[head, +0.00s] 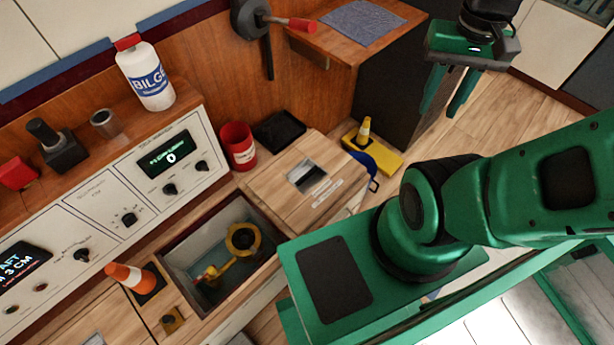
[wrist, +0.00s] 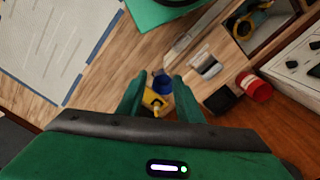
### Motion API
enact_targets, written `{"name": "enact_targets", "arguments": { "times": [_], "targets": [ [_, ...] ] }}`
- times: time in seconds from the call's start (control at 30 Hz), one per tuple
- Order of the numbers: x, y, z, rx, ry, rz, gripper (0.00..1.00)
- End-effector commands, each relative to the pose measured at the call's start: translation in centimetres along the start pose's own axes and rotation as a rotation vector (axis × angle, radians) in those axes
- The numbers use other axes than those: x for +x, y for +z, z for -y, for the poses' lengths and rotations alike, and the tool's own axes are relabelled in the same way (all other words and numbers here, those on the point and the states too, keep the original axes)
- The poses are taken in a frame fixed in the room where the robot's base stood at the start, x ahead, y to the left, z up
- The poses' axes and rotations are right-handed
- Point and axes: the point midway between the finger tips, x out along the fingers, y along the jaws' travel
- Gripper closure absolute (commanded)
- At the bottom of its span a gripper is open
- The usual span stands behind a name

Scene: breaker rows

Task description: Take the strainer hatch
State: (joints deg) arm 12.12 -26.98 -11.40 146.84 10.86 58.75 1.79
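A wooden hatch panel (head: 275,185) with a grey recessed pull (head: 308,176) and a small pale label lies right of an open compartment (head: 190,230). I take it for the strainer hatch; the label is too small to read. The pull also shows in the wrist view (wrist: 207,66). A yellow round fitting (head: 243,238) sits inside the compartment. My gripper (head: 449,100) is open and empty, above the floor and apart from the hatch, to its upper right. In the wrist view my gripper (wrist: 158,97) shows two spread fingers.
A yellow block with a small cone (head: 372,143) and a blue object (head: 377,162) stand beyond the hatch. A red can (head: 238,145) and black tray (head: 279,131) are behind it. Wooden floor (head: 465,125) is clear below my gripper.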

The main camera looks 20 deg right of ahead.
Motion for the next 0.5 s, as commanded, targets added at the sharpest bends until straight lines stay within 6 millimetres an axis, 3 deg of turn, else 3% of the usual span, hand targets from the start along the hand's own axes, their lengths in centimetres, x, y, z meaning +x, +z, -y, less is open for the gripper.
{"name": "enact_targets", "arguments": {
  "times": [0.27, 0.5],
  "targets": [
    [4.1, -5.8, 4.5, 0.110, 0.086, -0.021, 0.67],
    [9.7, -10.3, 9.4, 0.208, 0.118, -0.057, 0.67]
  ]
}}
